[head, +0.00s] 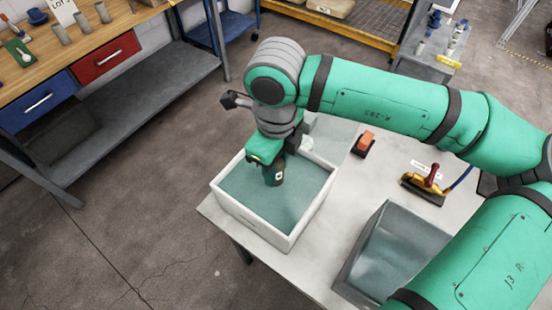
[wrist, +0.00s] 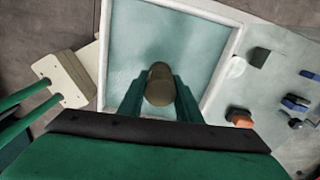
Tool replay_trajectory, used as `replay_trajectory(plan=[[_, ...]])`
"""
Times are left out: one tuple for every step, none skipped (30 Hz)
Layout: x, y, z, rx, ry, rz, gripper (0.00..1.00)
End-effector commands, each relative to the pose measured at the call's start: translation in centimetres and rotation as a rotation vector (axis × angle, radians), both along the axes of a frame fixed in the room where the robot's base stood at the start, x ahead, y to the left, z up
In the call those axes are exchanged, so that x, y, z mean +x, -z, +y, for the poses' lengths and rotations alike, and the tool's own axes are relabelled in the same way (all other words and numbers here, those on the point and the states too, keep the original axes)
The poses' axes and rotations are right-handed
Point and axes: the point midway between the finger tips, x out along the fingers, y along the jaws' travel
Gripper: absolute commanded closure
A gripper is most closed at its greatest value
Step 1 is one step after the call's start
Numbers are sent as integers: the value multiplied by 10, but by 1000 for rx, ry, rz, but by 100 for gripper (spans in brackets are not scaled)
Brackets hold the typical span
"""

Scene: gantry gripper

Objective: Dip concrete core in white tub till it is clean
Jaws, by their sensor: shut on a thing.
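The white tub (head: 262,229) stands at the left end of the pale table and holds greenish water. It also fills the upper middle of the wrist view (wrist: 227,72). My gripper (head: 275,174) points down over the tub. Its green fingers (wrist: 160,92) are shut on the concrete core (wrist: 160,78), a brownish-grey cylinder seen end-on in the wrist view. In the head view the core (head: 273,179) shows as a dark brown piece below the gripper, within the tub's outline. I cannot tell how deep it is in the water, or how clean it is.
A grey tub (head: 397,251) stands on the table (head: 345,190) to the right. An orange-topped block (head: 364,143) and a yellow tool with a red knob (head: 425,187) lie behind it. A wooden workbench (head: 95,42) with several cylinders stands at the upper left.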

Motion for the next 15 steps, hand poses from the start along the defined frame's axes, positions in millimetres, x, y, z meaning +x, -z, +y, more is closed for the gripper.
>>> replay_trajectory(plan=[[0,4,0,1,0,-1,98],[0,7,0,1,0,-1,98],[0,10,0,0,1,0,98],[0,13,0,1,1,1,98],[0,15,0,1,1,1,98],[0,19,0,0,0,0,98],[0,21,0,0,0,0,98],[0,24,0,0,0,1,98],[0,27,0,1,0,1,98],[0,30,0,1,0,1,98],[0,32,0,0,0,0,98],[0,36,0,0,0,0,98],[0,38,0,1,0,1,98],[0,41,0,1,0,1,98],[0,44,0,0,0,0,98]])
